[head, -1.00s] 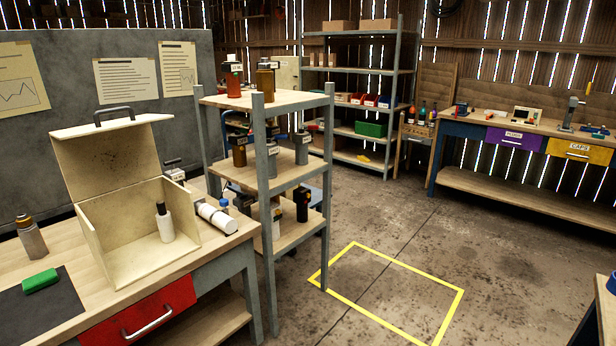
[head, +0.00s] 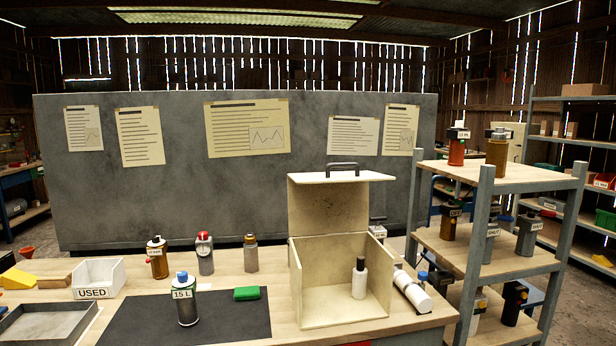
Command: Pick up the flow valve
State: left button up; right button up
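No thing in view is clearly marked as the flow valve, so I cannot tell which one it is. A grey cylinder with a blue top labelled 15 L (head: 187,302) stands upright on the black mat (head: 235,318). Behind the mat stand a brown cylinder (head: 157,258), a grey one with a red top (head: 205,254) and a grey one with an orange-brown top (head: 251,254). A red unit (head: 457,147) and a brown unit (head: 497,153) stand on the shelf's top board. Neither of my grippers is in view.
An open cream box (head: 341,270) holds a white bottle with a dark cap (head: 360,278). A white bin labelled USED (head: 97,280) and a grey tray (head: 45,325) are at left. The shelf (head: 484,225) stands right of the bench.

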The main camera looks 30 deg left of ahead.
aim_at(184, 294)
jog(key=i+u, duration=0.2)
jog(key=u, duration=0.2)
jog(key=i+u, duration=0.2)
jog(key=u, duration=0.2)
